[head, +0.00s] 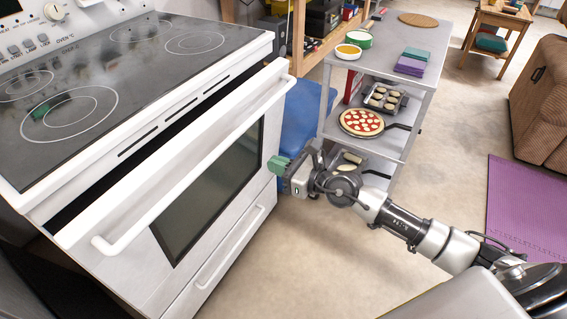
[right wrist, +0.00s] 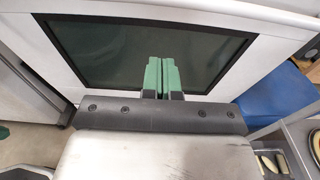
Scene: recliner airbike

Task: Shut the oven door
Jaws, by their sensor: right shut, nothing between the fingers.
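The oven door (head: 223,172) is white with a dark glass window and a long white bar handle (head: 190,170). It is slightly open, tilted out at the top, with a dark gap below the cooktop edge. My right gripper (head: 277,164) has its green fingers shut and empty, at the right part of the door's front. In the right wrist view the shut fingers (right wrist: 161,75) point at the dark window (right wrist: 110,50); I cannot tell whether they touch it. My left gripper does not show.
The cooktop (head: 130,70) is above the door, with a small green patch on it. A grey shelf cart (head: 420,45) with a pizza and trays stands behind my right gripper. A blue object (head: 300,110) is beside the oven. The floor in front is clear, with a purple mat (head: 515,205) at right.

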